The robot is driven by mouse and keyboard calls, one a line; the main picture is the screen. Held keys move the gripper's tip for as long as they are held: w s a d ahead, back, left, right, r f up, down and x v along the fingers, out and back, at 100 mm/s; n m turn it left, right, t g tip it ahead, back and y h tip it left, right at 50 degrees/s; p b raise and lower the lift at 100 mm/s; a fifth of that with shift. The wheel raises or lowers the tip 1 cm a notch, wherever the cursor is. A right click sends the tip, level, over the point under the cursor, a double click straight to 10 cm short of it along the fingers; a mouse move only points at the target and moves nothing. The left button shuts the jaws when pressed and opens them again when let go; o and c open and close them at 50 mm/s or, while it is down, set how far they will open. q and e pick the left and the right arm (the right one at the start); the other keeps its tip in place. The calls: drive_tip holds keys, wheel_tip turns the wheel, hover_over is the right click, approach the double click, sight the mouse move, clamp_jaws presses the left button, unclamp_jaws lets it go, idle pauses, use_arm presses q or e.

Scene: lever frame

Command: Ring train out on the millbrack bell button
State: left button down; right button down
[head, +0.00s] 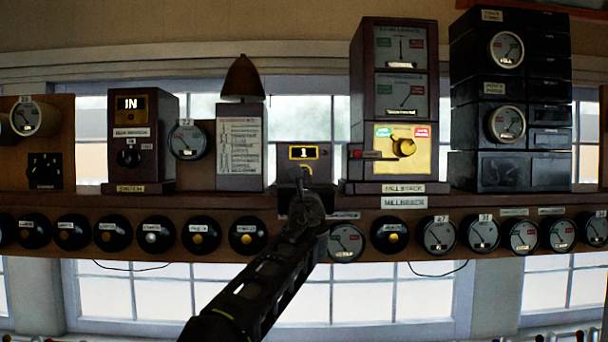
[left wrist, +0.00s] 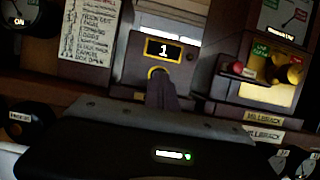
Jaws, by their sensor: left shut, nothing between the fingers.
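A small dark box (head: 304,152) on the shelf has a lit counter reading 1, with a yellow-ringed button just below it. In the left wrist view the counter (left wrist: 164,49) and the yellow ring (left wrist: 157,73) show clearly. My left gripper (head: 299,178) is shut and empty, its tips pointing at the ring. The tips (left wrist: 157,82) overlap the ring's lower part and hide the button's middle; I cannot tell whether they touch. The tall Millbrack instrument (head: 361,110) stands to the right, with a brass handle on its yellow panel. My right gripper is not in view.
A code card case (head: 239,145) topped by a brown bell-shaped cover (head: 242,80) stands left of the counter box. A red plunger (left wrist: 237,67) projects right of the fingers in the left wrist view. Several round knobs and dials line the shelf's front (head: 285,248) below.

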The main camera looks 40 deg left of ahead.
use_arm(q)
drive_tip(key=shift+w+a, duration=0.1)
idle(0.5)
idle(0.9)
drive_tip(key=shift+r, duration=0.1)
idle(0.3)
idle(0.9)
idle(2.9)
